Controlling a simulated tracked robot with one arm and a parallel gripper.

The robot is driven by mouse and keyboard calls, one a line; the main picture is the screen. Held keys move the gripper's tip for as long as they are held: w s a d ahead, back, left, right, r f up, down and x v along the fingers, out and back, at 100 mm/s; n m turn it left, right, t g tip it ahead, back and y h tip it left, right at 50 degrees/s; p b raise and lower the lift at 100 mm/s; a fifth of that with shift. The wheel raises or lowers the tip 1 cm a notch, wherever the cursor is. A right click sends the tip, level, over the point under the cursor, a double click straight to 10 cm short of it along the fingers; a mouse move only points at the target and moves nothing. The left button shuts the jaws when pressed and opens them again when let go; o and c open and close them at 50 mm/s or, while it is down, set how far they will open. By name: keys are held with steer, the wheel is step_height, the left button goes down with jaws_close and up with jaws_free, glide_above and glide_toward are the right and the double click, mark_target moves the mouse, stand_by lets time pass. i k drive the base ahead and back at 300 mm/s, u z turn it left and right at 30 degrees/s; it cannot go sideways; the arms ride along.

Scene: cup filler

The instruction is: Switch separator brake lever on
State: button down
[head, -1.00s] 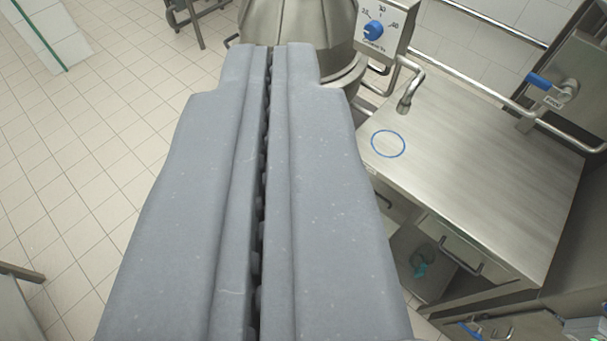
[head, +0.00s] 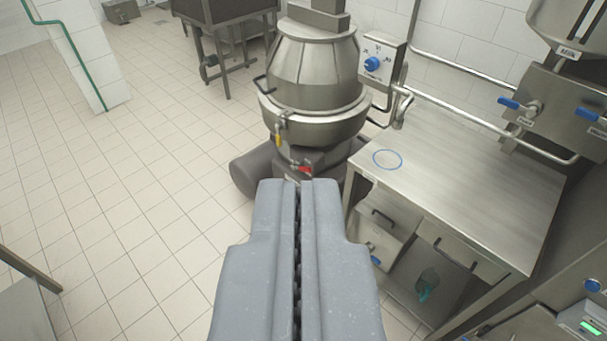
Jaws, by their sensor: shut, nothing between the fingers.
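The separator (head: 312,75) is a steel domed drum on a dark base in the upper middle. A control box (head: 380,66) with a blue knob (head: 372,64) is at its right. A small handle with a yellow end (head: 278,138) hangs at the drum's lower left front. A small red part (head: 305,169) shows on the base, just past my fingertips. I cannot tell which of these is the brake lever. My gripper (head: 299,183) is shut and empty, pointing at the base from the front. It hides part of the base and the floor.
A steel table (head: 470,180) with a blue ring mark (head: 387,159) stands close on the right. Pipes and blue-handled valves (head: 522,108) are behind it. A motor-like grey cylinder (head: 250,178) lies left of the base. The tiled floor (head: 140,200) at left is free.

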mark_target(295, 166)
steer(key=u, duration=0.45)
steer(key=i, duration=2)
steer(key=z, duration=0.2)
